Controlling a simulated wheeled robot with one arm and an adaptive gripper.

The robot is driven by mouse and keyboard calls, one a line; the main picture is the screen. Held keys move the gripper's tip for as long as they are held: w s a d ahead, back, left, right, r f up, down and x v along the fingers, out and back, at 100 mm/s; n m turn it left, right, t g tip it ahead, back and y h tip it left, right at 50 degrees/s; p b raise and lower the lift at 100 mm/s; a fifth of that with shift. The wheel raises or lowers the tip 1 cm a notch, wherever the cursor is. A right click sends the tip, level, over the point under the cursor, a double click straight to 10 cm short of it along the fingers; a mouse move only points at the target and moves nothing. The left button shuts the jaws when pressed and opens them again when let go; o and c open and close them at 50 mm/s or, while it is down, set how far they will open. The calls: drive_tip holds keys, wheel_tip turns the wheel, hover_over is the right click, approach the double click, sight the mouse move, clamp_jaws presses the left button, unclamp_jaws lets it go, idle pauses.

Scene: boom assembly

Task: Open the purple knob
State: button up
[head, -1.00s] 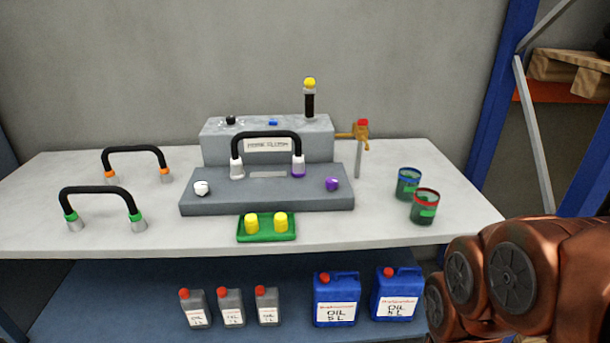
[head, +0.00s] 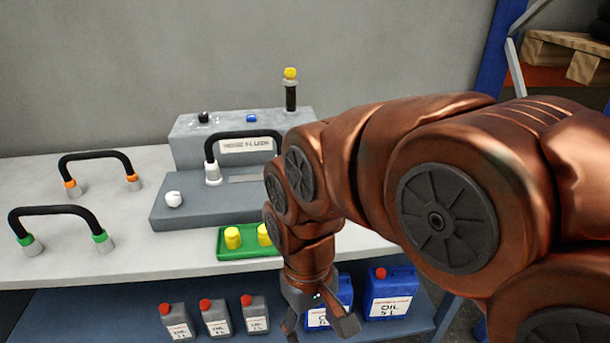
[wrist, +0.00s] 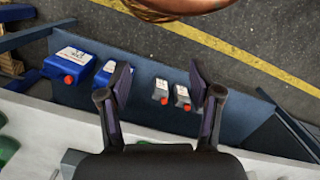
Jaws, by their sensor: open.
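The purple knob does not show now; in the head view my arm covers the right part of the grey stepped block (head: 180,212) where it sat a second ago. The white knob (head: 173,199) is visible on the block's lower left step. My gripper (head: 318,325) is open and empty, pointing down in front of the table's front edge. In the wrist view, my gripper (wrist: 158,82) has its two fingers wide apart, with nothing between them but the view of the lower shelf and floor.
The green tray (head: 222,250) with yellow caps (head: 232,238) lies at the table front. Black hoses (head: 95,158) stand at left. Grey bottles (head: 217,318) and blue oil cans (head: 390,293) stand on the lower shelf. The two cups are hidden behind my arm in the head view.

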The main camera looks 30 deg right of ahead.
drive_tip(key=w+d+r+p, duration=0.25)
drive_tip(key=w+r, duration=0.25)
drive_tip(key=w, duration=0.6)
drive_tip(key=w+d+m+p, duration=0.1)
drive_tip(key=w+d, duration=0.5)
drive_tip(key=w, duration=0.1)
drive_tip(key=w+d+r+m+t+p, duration=0.1)
drive_tip(key=w+d, duration=0.6)
drive_tip(key=w, duration=0.1)
drive_tip(key=w+d+m+p, duration=0.1)
drive_tip(key=w+d, duration=0.6)
drive_tip(key=shift+w+r+m+t+p, duration=0.2)
drive_tip(key=shift+r+m+t+p, duration=0.1)
drive_tip(key=shift+r+p, duration=0.1)
drive_tip(key=shift+w+d+f, duration=0.2)
drive_tip(key=shift+d, duration=0.4)
drive_tip(key=shift+f, duration=0.2)
drive_tip(key=shift+f+p, duration=1.15)
drive_tip(key=shift+f, duration=2.5)
